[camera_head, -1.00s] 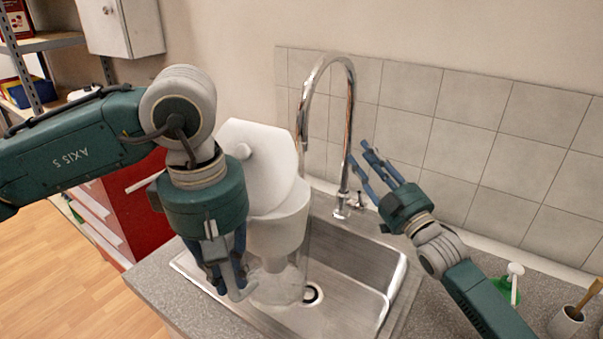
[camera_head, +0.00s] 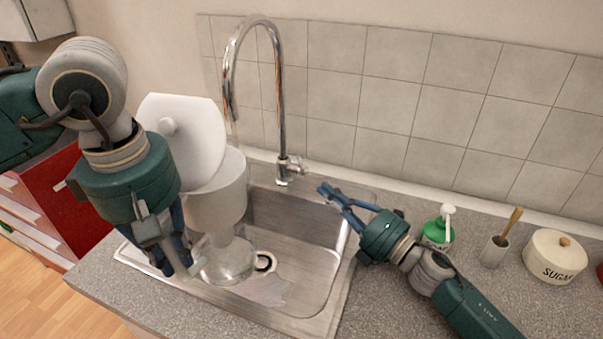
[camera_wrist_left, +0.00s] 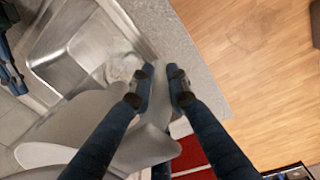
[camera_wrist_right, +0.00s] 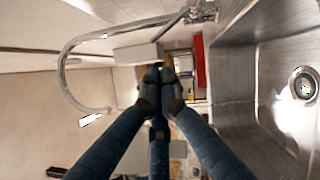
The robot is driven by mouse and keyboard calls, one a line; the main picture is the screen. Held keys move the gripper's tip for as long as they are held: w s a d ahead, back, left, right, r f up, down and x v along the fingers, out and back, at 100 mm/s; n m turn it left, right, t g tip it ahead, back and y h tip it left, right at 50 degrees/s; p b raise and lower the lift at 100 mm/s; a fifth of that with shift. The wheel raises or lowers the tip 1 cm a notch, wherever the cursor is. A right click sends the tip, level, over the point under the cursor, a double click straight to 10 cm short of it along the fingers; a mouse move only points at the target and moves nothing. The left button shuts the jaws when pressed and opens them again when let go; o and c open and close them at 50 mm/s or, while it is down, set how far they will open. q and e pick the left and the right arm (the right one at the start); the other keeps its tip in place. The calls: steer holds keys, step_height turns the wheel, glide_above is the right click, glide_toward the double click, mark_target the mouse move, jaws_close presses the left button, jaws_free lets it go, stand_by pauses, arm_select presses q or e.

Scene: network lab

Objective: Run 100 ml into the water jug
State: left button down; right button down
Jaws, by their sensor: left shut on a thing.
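The water jug (camera_head: 216,205) stands in the left part of the steel sink, with a white upper part, a clear lower part and its round white lid (camera_head: 185,135) tilted open. My left gripper (camera_head: 178,262) is shut on its handle side; the handle is mostly hidden. The jug also shows in the left wrist view (camera_wrist_left: 88,125). The curved chrome tap (camera_head: 281,110) has its spout end above the jug's open top. A faint clear streak shows below the spout; the water level cannot be read. My right gripper (camera_head: 323,191) is empty, fingertips together, right of the tap's lever (camera_head: 297,165) and apart from it.
The sink (camera_head: 315,235) is open right of the jug, with a drain in its floor. A green soap bottle (camera_head: 436,232), a brush holder (camera_head: 495,250) and a sugar pot (camera_head: 553,262) stand on the right counter. A tiled wall closes the back.

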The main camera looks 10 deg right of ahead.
mark_target(300, 165)
steer(key=x, duration=0.9)
steer(key=shift+w+a, duration=0.25)
steer(key=shift+a, duration=0.05)
steer(key=shift+w+d+r, duration=0.2)
steer(key=shift+w+r, duration=0.1)
steer(key=shift+r, duration=0.05)
steer(key=shift+w+d+r+m+g+h, duration=0.35)
steer(key=shift+w+d+r+m, duration=0.4)
steer(key=shift+w+m, duration=0.25)
steer(key=shift+w+d+r+m+g+h, duration=0.25)
steer(key=shift+w+d+r+m+g, duration=0.1)
steer(key=shift+w+d+r+m, duration=0.5)
steer(key=shift+w+a+f, duration=0.1)
steer(key=shift+w+a, duration=0.05)
steer(key=shift+a, duration=0.1)
